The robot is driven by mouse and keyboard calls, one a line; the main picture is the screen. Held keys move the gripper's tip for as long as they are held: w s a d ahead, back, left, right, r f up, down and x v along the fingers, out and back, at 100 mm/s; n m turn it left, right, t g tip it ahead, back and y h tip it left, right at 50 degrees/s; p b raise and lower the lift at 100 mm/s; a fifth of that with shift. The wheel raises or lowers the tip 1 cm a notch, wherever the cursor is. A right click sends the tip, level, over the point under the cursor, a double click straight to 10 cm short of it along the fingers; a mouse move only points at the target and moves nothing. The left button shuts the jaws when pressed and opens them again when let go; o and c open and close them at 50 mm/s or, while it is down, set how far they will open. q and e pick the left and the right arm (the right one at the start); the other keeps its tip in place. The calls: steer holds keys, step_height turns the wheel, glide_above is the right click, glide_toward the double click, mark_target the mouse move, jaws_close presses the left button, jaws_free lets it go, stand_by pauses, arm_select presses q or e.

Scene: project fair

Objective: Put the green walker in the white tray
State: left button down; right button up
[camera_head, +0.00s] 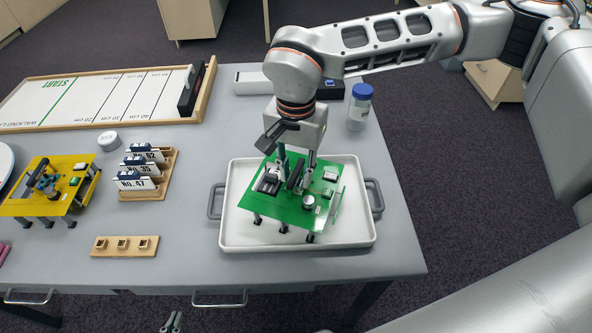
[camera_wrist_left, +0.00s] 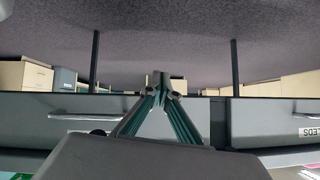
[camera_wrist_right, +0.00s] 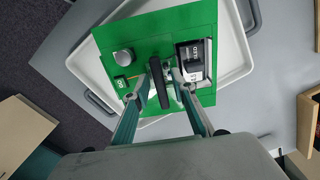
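The green walker (camera_head: 325,188), a green plate on short legs with small parts on top, stands inside the white tray (camera_head: 349,233). Its legs appear to rest on the tray floor. It also shows in the right wrist view (camera_wrist_right: 197,20), above the tray (camera_wrist_right: 234,60). My right gripper (camera_head: 294,176) is over the walker, its fingers on either side of a dark upright part (camera_wrist_right: 158,84) with a visible gap, so it looks partly open. My left gripper (camera_wrist_left: 162,84) is shut and empty, at the table's front edge, low in the head view (camera_head: 172,322).
A yellow walker (camera_head: 35,206) stands at the left. A number-card rack (camera_head: 165,170), a wooden block with holes (camera_head: 125,246) and a round white disc (camera_head: 108,140) lie between. A walking track (camera_head: 110,97) and a blue-lidded jar (camera_head: 360,105) are behind.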

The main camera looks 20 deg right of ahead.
step_height(320, 180, up, 12)
steer(key=p, duration=0.1)
stand_by(0.4)
stand_by(0.4)
